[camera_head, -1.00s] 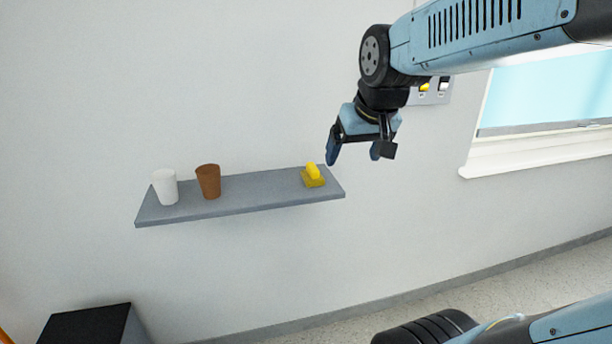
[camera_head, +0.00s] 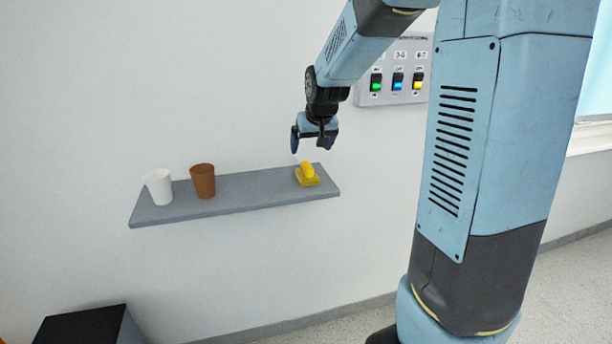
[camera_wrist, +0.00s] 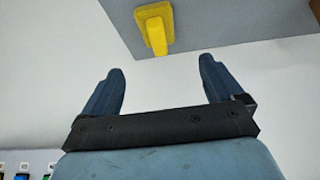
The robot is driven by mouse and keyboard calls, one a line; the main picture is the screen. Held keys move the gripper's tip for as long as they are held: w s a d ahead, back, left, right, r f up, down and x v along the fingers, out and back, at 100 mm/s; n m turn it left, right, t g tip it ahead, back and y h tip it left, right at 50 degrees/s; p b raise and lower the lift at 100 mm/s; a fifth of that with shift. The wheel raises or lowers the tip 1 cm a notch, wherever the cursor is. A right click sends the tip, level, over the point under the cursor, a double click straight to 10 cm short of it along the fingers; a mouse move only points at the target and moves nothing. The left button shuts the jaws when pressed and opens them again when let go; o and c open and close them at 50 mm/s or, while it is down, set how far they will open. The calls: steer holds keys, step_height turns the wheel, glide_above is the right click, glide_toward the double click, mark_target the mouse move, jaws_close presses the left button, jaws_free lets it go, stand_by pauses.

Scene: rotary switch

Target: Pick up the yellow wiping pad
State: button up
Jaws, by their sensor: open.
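The yellow wiping pad (camera_head: 307,176) lies on the right end of a grey wall shelf (camera_head: 240,195), with its handle upward. In the wrist view the pad (camera_wrist: 155,27) shows near the top, beyond my fingertips and between their lines. My gripper (camera_head: 310,143) is open and empty in the head view, above the pad and apart from it. In the wrist view both fingers of my gripper (camera_wrist: 162,75) are spread with nothing between them.
A brown cup (camera_head: 203,181) and a white cup (camera_head: 158,186) stand on the shelf's left half. A switch panel (camera_head: 393,72) with coloured switches is on the wall to the right. A black box (camera_head: 85,326) stands below left. The shelf is clear between brown cup and pad.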

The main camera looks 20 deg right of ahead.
mark_target(305, 162)
steer(key=x, duration=1.3)
steer(key=shift+d+r, duration=0.1)
steer(key=c, duration=1.2)
steer(key=shift+r, duration=0.3)
steer(key=shift+c, duration=0.2)
step_height(305, 162, up, 2)
steer(key=shift+r, duration=0.2)
steer(key=v, duration=0.2)
steer(key=a+v, duration=0.1)
steer(key=v, duration=0.1)
steer(key=s+v, duration=0.1)
steer(key=v, duration=0.2)
steer(key=shift+w+a+f, duration=0.1)
steer(key=shift+a+f, duration=0.05)
steer(key=shift+f, duration=0.15)
steer(key=s+a+r, duration=0.2)
steer(key=s+r, duration=0.2)
steer(key=s, duration=0.5)
steer(key=shift+a+r, duration=0.25)
steer(key=shift+a, duration=0.05)
steer(key=shift+s, duration=0.1)
